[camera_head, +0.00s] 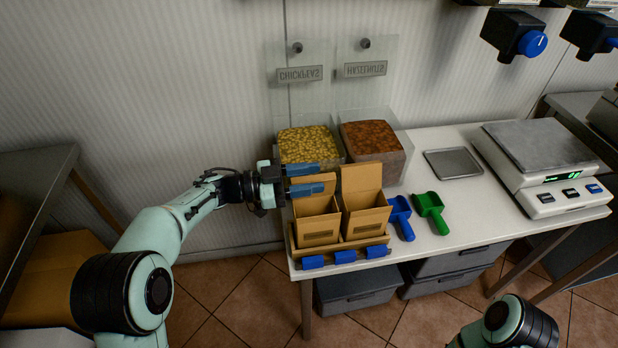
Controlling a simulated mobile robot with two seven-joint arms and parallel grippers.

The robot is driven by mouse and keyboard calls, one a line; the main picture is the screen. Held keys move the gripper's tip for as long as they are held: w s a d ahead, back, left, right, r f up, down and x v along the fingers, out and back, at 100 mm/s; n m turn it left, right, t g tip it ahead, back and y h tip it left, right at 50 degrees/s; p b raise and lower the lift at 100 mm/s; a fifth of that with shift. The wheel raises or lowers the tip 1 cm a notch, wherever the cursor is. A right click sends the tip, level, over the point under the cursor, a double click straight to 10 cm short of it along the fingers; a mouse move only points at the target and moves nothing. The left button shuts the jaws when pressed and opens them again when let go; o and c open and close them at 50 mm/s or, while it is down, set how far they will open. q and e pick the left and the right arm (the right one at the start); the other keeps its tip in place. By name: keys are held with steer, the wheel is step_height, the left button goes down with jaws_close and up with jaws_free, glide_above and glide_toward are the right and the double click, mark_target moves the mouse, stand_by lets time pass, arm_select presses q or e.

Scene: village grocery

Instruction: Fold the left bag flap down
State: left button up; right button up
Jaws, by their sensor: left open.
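Two brown paper bags stand side by side in a wooden holder (341,252) at the table's front left. The left bag (317,232) is open at the top, and its flap (329,181) stands up at the back. The right bag (367,224) is also open, with its flap (361,177) upright. My left gripper (320,178) reaches in from the left, its blue fingers open at the left flap and partly hiding it. I cannot tell whether they touch it. My right gripper is out of view; only part of my right arm shows at the bottom right.
Bins of chickpeas (308,143) and hazelnuts (370,136) stand behind the bags. A blue scoop (401,217), a green scoop (431,208), a grey tray (453,163) and a scale (540,150) are to the right. Some white tabletop (465,215) is clear.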

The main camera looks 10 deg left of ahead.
arm_select(q)
jaws_close()
steer(key=shift+s+d+m, duration=0.1)
steer(key=shift+s+m, duration=0.1)
steer(key=shift+m, duration=0.1)
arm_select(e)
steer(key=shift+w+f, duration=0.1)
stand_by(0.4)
arm_select(q)
steer(key=shift+s+m, duration=0.3)
steer(key=shift+m, duration=0.2)
steer(key=shift+s+d+f+m+b, duration=0.2)
steer(key=shift+s+m+b, duration=0.3)
steer(key=shift+m, duration=0.4)
steer(key=shift+s+d+f+m+b, duration=0.2)
steer(key=shift+s+m+b, duration=0.25)
steer(key=shift+m, duration=0.45)
steer(key=shift+s+d+f+m+b, duration=0.2)
steer(key=shift+s+m+b, duration=0.15)
steer(key=shift+m+b, duration=0.45)
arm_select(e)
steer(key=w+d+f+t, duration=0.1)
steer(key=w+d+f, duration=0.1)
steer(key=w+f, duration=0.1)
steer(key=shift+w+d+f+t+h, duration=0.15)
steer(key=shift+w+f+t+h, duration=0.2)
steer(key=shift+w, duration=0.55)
